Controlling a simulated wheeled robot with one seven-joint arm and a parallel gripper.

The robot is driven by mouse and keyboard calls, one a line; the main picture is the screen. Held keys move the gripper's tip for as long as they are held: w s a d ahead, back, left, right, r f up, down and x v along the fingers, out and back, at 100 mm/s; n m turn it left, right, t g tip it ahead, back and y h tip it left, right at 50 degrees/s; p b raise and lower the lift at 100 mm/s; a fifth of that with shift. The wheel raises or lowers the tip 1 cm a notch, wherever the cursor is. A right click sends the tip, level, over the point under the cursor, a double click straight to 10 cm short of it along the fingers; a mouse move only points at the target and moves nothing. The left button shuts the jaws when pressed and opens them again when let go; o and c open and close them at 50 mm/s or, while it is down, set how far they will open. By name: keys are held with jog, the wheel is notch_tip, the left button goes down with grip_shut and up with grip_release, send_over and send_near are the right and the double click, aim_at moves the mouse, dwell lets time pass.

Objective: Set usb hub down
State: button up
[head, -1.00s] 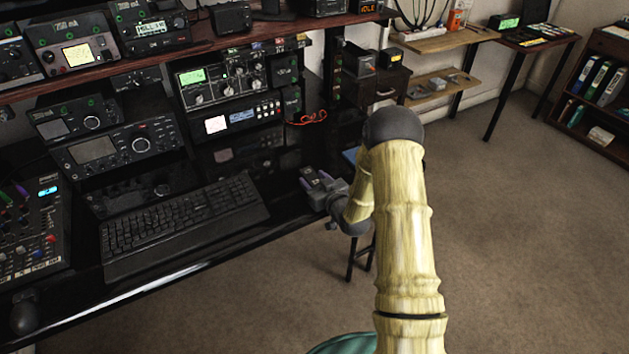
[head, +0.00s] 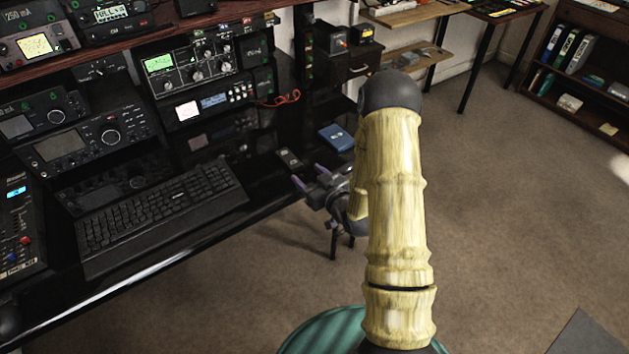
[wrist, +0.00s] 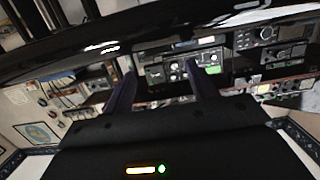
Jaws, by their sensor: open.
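The small dark-grey flat block, likely the usb hub (head: 289,159), lies on the black desk (head: 275,195) near its right end, right of the keyboard. My gripper (head: 309,177) is open, with its two purple-tipped fingers apart and nothing visible between them. It is just in front of the block, on the near side by the desk edge, and looks clear of it. The gripper (wrist: 161,82) also shows in the wrist view with its fingers apart. I cannot pick out the hub there.
A blue box (head: 336,137) lies on the desk behind the gripper, close to my arm. A black keyboard (head: 165,215) is at left. Radio units (head: 200,60) stand along the back. Open carpet (head: 510,210) is at right.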

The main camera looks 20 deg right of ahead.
jog(key=shift+v, duration=1.3)
jog(key=shift+w+a+r+g, duration=0.15)
jog(key=shift+w+r+g, duration=0.05)
jog(key=shift+g, duration=0.3)
jog(key=s+a+r+m+g+h, duration=0.1)
jog(key=s+r+g, duration=0.3)
jog(key=s, duration=0.6)
jog(key=s+a+r+m+g+h, duration=0.1)
jog(key=s+r+m+g+h, duration=0.1)
jog(key=s+r+g+h, duration=0.2)
jog(key=s+r+g, duration=0.1)
jog(key=s+g, duration=0.2)
jog(key=s, duration=0.3)
jog(key=shift+a+m+g, duration=0.3)
jog(key=shift+a+g, duration=0.1)
jog(key=shift+s, duration=0.1)
